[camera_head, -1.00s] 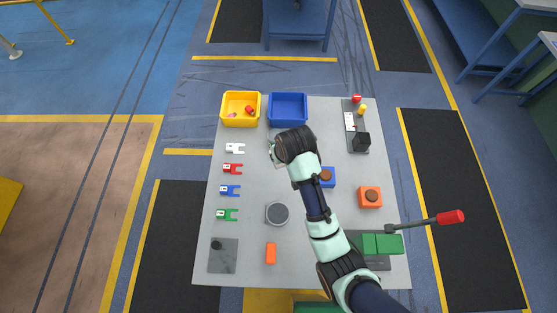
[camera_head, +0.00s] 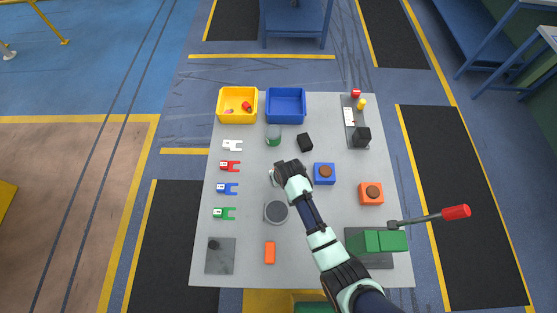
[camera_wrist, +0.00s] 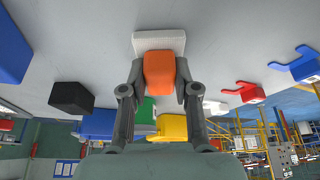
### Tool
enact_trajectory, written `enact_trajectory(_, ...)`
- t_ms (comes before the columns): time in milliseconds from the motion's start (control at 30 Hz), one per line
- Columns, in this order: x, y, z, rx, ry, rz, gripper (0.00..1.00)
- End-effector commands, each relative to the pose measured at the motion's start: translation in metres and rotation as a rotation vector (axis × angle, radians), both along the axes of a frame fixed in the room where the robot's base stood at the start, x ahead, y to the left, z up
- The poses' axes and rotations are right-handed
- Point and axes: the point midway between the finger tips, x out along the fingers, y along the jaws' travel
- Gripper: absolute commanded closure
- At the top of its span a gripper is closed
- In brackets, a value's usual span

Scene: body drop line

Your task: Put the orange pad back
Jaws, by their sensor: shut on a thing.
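An orange pad-like piece (camera_wrist: 159,73) sits between the two fingers of my gripper (camera_wrist: 158,88) in the wrist view, and the fingers are shut on it. A white block (camera_wrist: 158,42) touches or lies just behind the far end of that piece; I cannot tell if they are joined. In the head view my gripper (camera_head: 275,177) is over the middle of the grey table, above the round grey disc (camera_head: 276,212), and my wrist hides the held piece. Another orange block (camera_head: 270,252) lies near the table's front edge.
Yellow (camera_head: 222,104) and blue (camera_head: 286,119) bins stand at the back. Several forked pieces line the left. A red-handled lever (camera_head: 455,212) reaches out at right.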

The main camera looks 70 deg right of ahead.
Motion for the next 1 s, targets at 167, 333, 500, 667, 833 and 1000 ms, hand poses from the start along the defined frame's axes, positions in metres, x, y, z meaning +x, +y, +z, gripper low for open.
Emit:
enact_trajectory(167, 0.000, 0.000, 0.000, -0.001, -0.001, 0.000, 1.00)
enact_trajectory(333, 0.000, 0.000, -0.004, 0.000, 0.000, 0.000, 1.00)
enact_trajectory(500, 0.000, 0.000, -0.003, 0.000, 0.000, 0.000, 0.45)
enact_trajectory(667, 0.000, 0.000, -0.003, 0.000, 0.000, 0.000, 0.45)
enact_trajectory(833, 0.000, 0.000, 0.002, -0.001, -0.001, 0.000, 0.45)
enact_trajectory(1000, -0.007, 0.008, 0.031, -0.002, -0.002, 0.000, 0.45)
